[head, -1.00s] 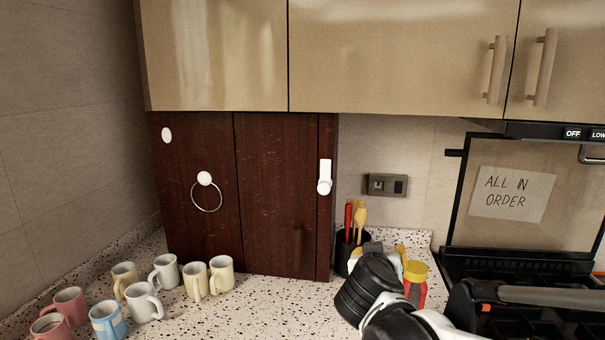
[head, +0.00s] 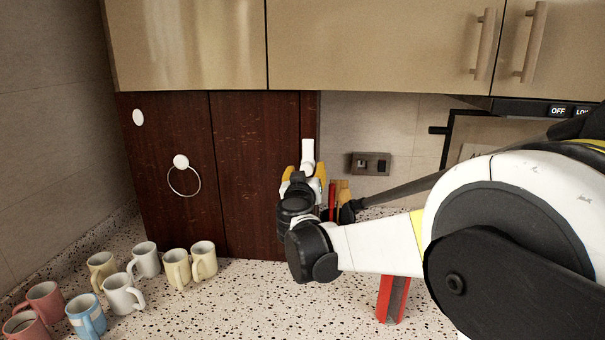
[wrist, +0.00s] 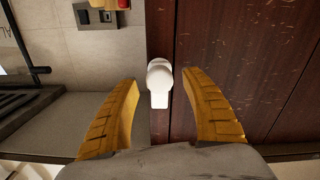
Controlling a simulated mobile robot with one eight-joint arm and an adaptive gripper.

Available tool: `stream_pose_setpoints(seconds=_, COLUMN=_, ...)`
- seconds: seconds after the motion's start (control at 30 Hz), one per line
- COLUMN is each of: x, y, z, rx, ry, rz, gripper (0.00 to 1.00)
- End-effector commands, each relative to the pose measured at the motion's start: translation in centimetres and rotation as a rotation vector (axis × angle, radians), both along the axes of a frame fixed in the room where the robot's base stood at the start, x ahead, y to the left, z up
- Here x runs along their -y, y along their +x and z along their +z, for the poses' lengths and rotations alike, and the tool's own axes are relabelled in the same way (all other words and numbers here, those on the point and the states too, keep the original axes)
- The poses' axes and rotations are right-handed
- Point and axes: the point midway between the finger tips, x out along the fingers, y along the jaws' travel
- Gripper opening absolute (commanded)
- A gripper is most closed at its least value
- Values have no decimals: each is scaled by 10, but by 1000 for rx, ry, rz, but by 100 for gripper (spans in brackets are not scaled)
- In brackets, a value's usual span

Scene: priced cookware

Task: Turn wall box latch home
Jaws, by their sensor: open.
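The dark wooden wall box (head: 240,175) stands against the wall under the upper cabinets. Its white latch (head: 307,152) is on the narrow strip at the box's right edge, with its flat arm pointing straight up from the round knob. In the head view my gripper hides the latch's lower part. My gripper (head: 305,172) is open, with its yellow fingers facing the latch. In the wrist view, which is upside down, the latch (wrist: 159,82) shows between the two spread fingers, and neither finger visibly touches it.
A hanging ring (head: 183,180) is on the box's left panel. Several mugs (head: 122,293) stand on the speckled counter at the left. A utensil holder is mostly hidden behind my arm. A wall socket (head: 371,163) is right of the box, and the stove is further right.

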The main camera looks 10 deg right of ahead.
Motion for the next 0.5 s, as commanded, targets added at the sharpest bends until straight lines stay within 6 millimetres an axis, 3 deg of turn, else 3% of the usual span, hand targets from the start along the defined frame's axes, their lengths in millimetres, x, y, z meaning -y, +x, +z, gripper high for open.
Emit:
stream_pose_setpoints(seconds=0.4, x=4, y=10, z=0, rx=0, ry=0, rz=0, gripper=55)
stream_pose_setpoints(seconds=0.5, x=4, y=10, z=0, rx=0, ry=0, rz=0, gripper=26)
